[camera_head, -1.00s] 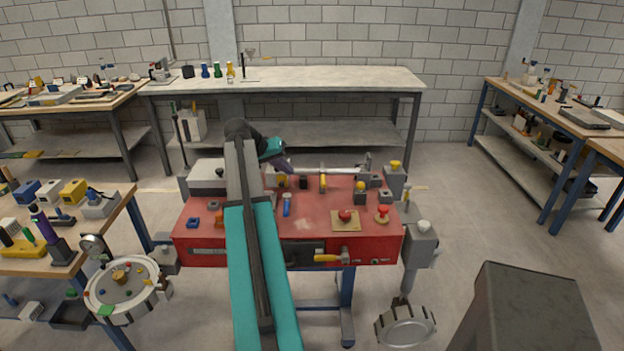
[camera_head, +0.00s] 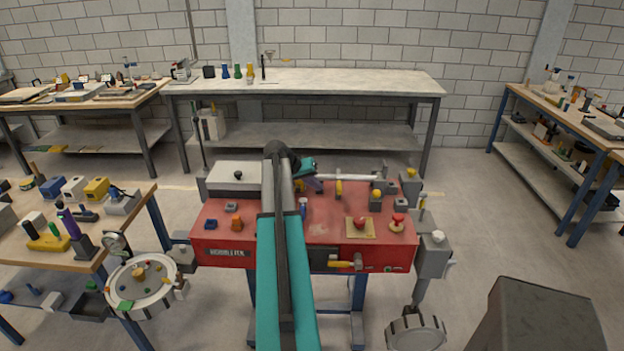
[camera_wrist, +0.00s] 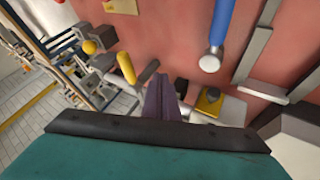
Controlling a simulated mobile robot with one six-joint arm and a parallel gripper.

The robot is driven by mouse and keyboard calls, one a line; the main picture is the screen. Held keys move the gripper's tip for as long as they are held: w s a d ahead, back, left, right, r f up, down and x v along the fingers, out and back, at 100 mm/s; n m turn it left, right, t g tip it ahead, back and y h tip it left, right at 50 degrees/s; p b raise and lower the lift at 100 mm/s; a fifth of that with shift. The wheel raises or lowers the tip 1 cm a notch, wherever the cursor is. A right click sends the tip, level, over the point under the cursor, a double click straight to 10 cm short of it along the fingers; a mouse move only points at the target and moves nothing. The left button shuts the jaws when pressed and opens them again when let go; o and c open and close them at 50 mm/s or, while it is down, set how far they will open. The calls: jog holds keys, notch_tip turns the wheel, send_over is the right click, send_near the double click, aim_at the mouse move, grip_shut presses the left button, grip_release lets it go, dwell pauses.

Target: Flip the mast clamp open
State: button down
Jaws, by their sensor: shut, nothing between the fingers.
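On the red bench (camera_head: 320,228), a white rod (camera_head: 355,178) lies along the back edge. An upright yellow handle (camera_head: 338,189) stands by the rod, likely part of the mast clamp, though I cannot tell for sure. The yellow handle shows in the wrist view (camera_wrist: 126,68) just left of my fingers, beside a dark piece. My gripper (camera_head: 319,185) has purple fingers, shut and empty, just left of the yellow handle, apparently apart from it. My arm hides part of the bench.
A blue handle (camera_wrist: 221,25) with a silver end lies near my fingers. A yellow piece with a dark knob (camera_wrist: 210,100) is close on their right. Red buttons (camera_head: 360,224) and a yellow lever (camera_head: 345,264) are at the front right. A grey box (camera_head: 235,178) stands at back left.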

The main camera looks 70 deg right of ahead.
aim_at(339, 180)
jog(key=shift+s+d+f+p, duration=0.1)
jog(key=shift+s+d+p, duration=0.3)
jog(key=shift+s, duration=0.3)
jog(key=shift+s+d+f+p, duration=0.1)
jog(key=shift+s+d+p, duration=0.3)
jog(key=shift+s, duration=0.3)
jog(key=shift+s+d+p, duration=0.3)
jog(key=shift+s+p, duration=0.1)
jog(key=shift+s, duration=0.3)
jog(key=shift+w+a, duration=0.1)
jog(key=shift+w, duration=0.05)
